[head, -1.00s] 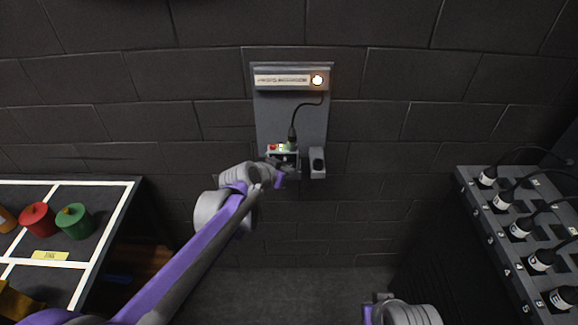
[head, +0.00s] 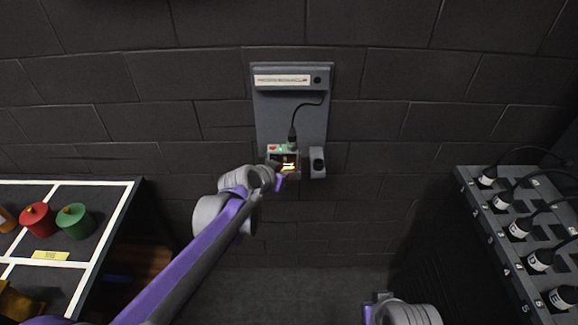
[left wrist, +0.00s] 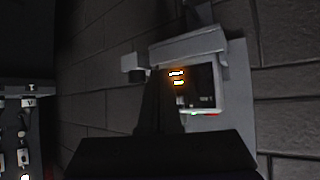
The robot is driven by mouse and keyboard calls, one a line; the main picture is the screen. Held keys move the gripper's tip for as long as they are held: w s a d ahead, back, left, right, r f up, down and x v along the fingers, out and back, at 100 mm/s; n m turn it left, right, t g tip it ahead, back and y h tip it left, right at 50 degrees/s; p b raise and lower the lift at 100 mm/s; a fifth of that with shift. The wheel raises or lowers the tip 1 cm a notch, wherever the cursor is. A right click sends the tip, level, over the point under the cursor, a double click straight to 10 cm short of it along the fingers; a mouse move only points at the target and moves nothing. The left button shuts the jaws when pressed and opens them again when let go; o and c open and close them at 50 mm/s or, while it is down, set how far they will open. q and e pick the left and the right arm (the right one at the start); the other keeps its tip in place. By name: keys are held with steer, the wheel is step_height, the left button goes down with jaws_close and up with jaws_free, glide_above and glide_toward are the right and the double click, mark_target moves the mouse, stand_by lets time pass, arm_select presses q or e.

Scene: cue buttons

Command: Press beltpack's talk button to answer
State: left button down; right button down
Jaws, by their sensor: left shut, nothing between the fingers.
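The beltpack (head: 285,160) hangs on a grey wall panel (head: 291,112), with a cable plugged into its top. Its top shows a red and a green spot, and its dark face has glowing orange marks. In the left wrist view the beltpack (left wrist: 212,90) appears turned, with the orange marks lit. My left gripper (head: 279,178) is shut and empty at the beltpack's lower front; its dark fingers (left wrist: 158,95) cover part of the face in the wrist view. I cannot tell whether they touch it. The talk button is not clearly distinguishable. My right gripper (head: 372,310) shows only partly at the bottom edge.
A labelled bar with a dark round lamp (head: 317,80) tops the panel. A small grey block (head: 317,162) sits right of the beltpack. A table with red (head: 38,219) and green (head: 75,221) pieces stands left; a rack (head: 497,232) with several cabled plugs stands right.

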arm_select(q)
steer(key=s, duration=0.6)
stand_by(0.4)
stand_by(0.3)
steer(key=s+a+f+n+g+y+p, duration=0.1)
steer(key=s+a+f+n+y, duration=0.1)
steer(key=s+a, duration=0.6)
steer(key=s+a+f+n+g+y+p, duration=0.1)
steer(key=s+a, duration=0.7)
steer(key=s, duration=0.9)
steer(key=n+g+y, duration=0.1)
steer(key=n+y, duration=0.1)
steer(key=shift+a+f+n+g+p, duration=0.3)
steer(key=shift+f+p, duration=0.1)
